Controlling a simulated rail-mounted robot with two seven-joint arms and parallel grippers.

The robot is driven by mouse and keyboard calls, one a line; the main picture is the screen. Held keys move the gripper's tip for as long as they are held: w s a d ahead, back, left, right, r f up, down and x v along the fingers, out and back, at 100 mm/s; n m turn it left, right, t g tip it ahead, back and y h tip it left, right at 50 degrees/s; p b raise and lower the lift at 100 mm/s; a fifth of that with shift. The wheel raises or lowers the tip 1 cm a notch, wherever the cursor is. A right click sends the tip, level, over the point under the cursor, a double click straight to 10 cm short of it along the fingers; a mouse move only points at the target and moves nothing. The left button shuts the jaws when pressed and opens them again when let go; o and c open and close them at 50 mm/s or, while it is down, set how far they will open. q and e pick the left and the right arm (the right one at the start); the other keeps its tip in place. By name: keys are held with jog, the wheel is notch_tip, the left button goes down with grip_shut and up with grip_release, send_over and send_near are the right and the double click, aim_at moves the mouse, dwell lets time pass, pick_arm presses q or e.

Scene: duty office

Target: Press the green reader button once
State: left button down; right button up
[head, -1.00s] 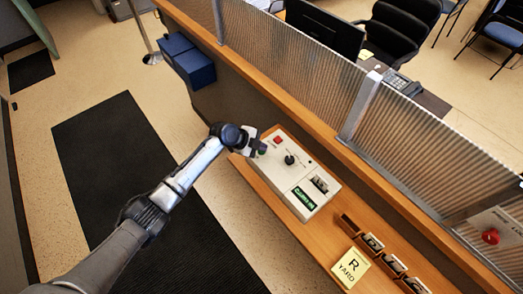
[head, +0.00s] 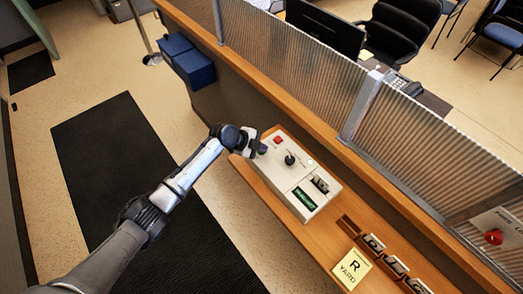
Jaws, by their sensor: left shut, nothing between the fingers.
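The reader (head: 318,211) is a cream box on the wooden counter shelf. Its top has a red button (head: 278,140), a black knob (head: 289,160), a small pale lamp (head: 310,162), a dark slot piece (head: 320,184) and a green display (head: 304,198). My left gripper (head: 262,148) is shut and empty, with its tips at the reader's left corner, beside the red button. A trace of green shows at the tips; the green button is mostly hidden by them, and I cannot tell whether they touch it. My right gripper is not in view.
The wooden shelf (head: 268,196) carries a yellow "R YARD" card (head: 351,268) and a rack of lettered tags (head: 385,262). A ribbed screen (head: 300,65) stands behind. A blue box (head: 188,62) is at the back left. A red button (head: 493,237) is far right.

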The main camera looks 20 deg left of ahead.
pick_arm(q)
jog(key=shift+f, duration=0.1)
dwell(0.3)
jog(key=shift+r+p, duration=0.4)
jog(key=shift+r, duration=0.45)
jog(key=shift+r, duration=0.15)
jog(key=shift+r+p, duration=1.55)
jog(key=shift+r, duration=0.85)
